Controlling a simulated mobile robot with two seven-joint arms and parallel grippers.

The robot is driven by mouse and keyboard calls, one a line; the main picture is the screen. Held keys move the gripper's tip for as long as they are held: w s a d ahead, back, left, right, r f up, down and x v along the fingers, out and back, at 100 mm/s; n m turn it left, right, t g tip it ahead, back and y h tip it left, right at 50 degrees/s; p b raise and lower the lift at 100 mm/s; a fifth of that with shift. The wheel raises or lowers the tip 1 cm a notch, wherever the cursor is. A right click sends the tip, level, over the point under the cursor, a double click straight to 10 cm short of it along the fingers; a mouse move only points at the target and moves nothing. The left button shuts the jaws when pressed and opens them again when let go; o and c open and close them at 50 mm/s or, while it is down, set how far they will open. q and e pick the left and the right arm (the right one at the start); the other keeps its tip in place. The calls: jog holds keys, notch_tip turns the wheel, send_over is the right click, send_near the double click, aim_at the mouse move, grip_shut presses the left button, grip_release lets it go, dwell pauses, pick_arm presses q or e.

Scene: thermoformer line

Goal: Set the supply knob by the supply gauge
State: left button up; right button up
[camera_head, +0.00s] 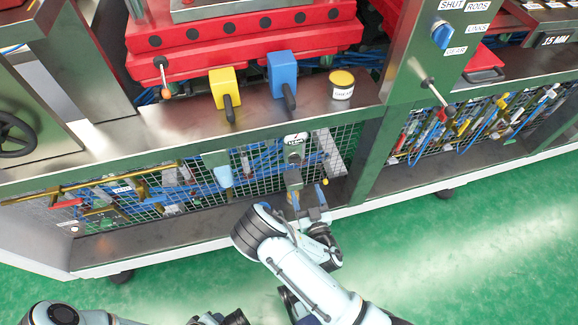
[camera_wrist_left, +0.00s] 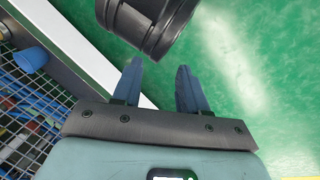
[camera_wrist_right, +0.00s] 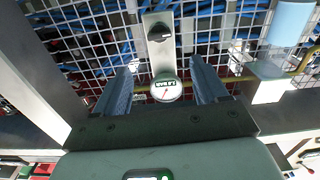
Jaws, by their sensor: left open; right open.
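The supply gauge (camera_wrist_right: 166,89) is a small round white dial with a red needle. It also shows at the top of a grey plate in the head view (camera_head: 295,138). The black supply knob (camera_wrist_right: 159,33) sits on the same plate, beyond the gauge in the right wrist view. My right gripper (camera_wrist_right: 162,72) is open and empty in front of the mesh, with the gauge between its fingers in the picture. It shows below the plate in the head view (camera_head: 306,197). My left gripper (camera_wrist_left: 158,68) is open and empty over the green floor.
Wire mesh (camera_head: 330,135) with blue hoses behind it surrounds the plate. A light-blue cylinder (camera_wrist_right: 288,22) stands beside it. A yellow block (camera_head: 225,86) and a blue block (camera_head: 282,72) with black handles sit on the ledge above. The green floor (camera_head: 450,260) is clear.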

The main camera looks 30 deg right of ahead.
aim_at(295, 162)
jog(key=b+x, duration=0.2)
jog(key=x, duration=0.8)
jog(key=shift+f, duration=0.1)
jog(key=shift+x, duration=0.8)
pick_arm(q)
jog(key=shift+t, duration=0.5)
jog(key=w, duration=0.1)
jog(key=w+a+f, duration=0.2)
jog(key=shift+w+f, duration=0.15)
jog(key=shift+w, duration=0.1)
pick_arm(e)
jog(key=shift+c, duration=0.3)
jog(key=c, duration=1)
